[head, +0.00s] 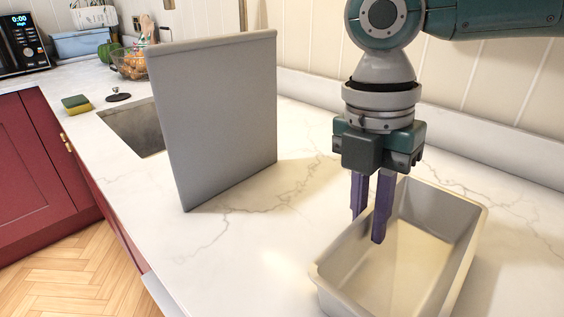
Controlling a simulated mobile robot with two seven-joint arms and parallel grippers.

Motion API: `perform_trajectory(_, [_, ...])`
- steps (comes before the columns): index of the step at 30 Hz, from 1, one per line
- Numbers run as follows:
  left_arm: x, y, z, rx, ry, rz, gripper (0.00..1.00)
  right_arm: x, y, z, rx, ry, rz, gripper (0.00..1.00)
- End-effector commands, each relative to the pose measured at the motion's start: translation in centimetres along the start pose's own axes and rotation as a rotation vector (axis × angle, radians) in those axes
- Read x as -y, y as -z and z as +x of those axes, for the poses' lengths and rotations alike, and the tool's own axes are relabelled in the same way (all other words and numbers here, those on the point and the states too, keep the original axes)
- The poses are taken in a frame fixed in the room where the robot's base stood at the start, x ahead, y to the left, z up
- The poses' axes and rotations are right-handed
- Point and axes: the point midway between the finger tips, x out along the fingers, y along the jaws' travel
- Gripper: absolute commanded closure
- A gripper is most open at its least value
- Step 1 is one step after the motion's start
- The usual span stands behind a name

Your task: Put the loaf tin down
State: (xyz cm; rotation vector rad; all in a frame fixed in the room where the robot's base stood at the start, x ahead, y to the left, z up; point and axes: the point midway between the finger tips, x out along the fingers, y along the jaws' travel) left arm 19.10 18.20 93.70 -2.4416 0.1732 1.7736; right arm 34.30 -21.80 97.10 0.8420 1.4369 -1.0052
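The loaf tin (464,236) is a pale grey, open-topped rectangular pan at the lower right of the head view. It is upright and empty, at or just above the counter; I cannot tell whether its base touches, and its near end is cut off by the frame. My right gripper (368,228) points down over the tin's left long wall, one purple finger inside and one outside. The fingers are close together with the rim between them and look shut on it. The outer fingertip is partly hidden by the wall. My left gripper is not in view.
The white marbled counter (240,235) is clear left of the tin. A grey panel (222,115) stands upright there, partly hiding a sink (135,128). A sponge (76,104), a wire fruit basket (130,64) and a microwave (20,45) are farther back. A wall ledge (480,125) runs behind.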

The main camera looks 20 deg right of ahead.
Motion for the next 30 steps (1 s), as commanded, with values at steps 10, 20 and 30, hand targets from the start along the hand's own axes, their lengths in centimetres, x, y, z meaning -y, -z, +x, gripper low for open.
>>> perform_trajectory(10, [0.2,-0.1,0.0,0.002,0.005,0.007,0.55,0.0,0.0,-0.1,0.000,0.000,0.000,0.67])
perform_trajectory(20, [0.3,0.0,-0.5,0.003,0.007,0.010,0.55,-0.1,0.0,-4.8,0.000,-0.006,0.000,0.67])
perform_trajectory(30, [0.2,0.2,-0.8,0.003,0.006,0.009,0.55,-0.1,0.0,-11.3,0.000,-0.003,0.001,0.67])
